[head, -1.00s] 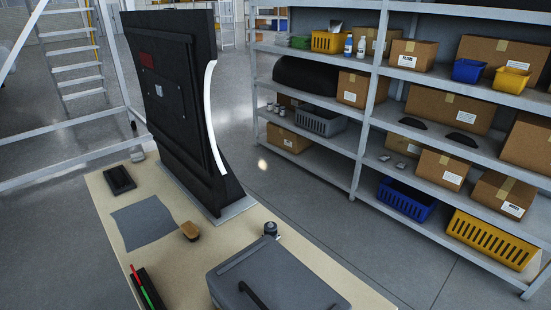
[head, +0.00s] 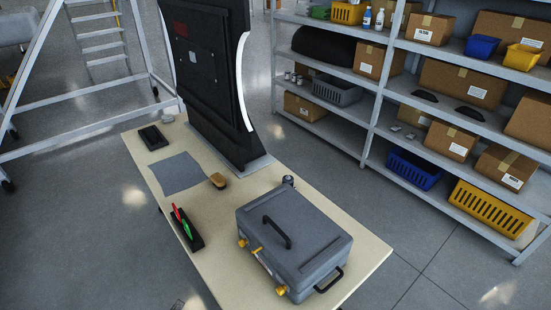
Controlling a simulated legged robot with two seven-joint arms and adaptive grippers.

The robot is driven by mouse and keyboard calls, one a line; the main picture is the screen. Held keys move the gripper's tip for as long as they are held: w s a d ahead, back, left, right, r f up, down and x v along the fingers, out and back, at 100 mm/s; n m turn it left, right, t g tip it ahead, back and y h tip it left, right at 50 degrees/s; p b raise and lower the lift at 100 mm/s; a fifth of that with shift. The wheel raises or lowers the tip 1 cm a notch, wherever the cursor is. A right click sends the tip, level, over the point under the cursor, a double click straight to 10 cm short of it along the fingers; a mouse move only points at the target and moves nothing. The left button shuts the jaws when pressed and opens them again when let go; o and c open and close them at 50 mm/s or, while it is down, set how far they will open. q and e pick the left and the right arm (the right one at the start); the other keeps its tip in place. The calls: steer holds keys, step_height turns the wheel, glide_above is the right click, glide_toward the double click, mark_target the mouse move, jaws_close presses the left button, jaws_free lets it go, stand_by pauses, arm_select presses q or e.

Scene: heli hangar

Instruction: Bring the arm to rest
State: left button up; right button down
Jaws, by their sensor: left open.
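Only a small part of my left gripper (head: 184,304) shows, at the bottom edge of the head view, left of the middle. It is low, in front of the table's near left edge, and apart from the things on the table. It is open, and I see nothing held in it. Most of it and the rest of the left arm are cut off by the frame. My right gripper and right arm are not in view.
Shelves (head: 400,95) stand behind right, a ladder frame (head: 75,130) left. Floor left of the table is clear.

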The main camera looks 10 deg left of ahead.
arm_select(q)
steer(key=s+d+f+n+g+y+p, duration=0.1)
steer(key=s+f+n+g+y+p, duration=0.2)
steer(key=f+n, duration=0.5)
steer(key=s+d+f+n+g+y+p, duration=0.2)
steer(key=s+f+n+g+p, duration=0.15)
steer(key=s+f+n, duration=0.45)
steer(key=s+d+f+n+g+h+p, duration=0.2)
steer(key=s+d+f+n+g, duration=0.5)
steer(key=s+d, duration=0.6)
step_height(320, 180, down, 3)
steer(key=shift+d+r+g+h+p, duration=0.15)
steer(key=shift+g+h+p, duration=0.25)
steer(key=shift+g+p, duration=0.35)
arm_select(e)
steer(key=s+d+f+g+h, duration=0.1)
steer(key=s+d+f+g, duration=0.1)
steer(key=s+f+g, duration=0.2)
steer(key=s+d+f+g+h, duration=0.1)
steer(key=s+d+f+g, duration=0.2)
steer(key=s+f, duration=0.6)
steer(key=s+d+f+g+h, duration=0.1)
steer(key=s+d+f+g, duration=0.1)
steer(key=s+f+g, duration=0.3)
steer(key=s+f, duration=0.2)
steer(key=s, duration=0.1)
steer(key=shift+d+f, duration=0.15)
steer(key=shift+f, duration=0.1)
arm_select(q)
steer(key=shift+w, duration=0.1)
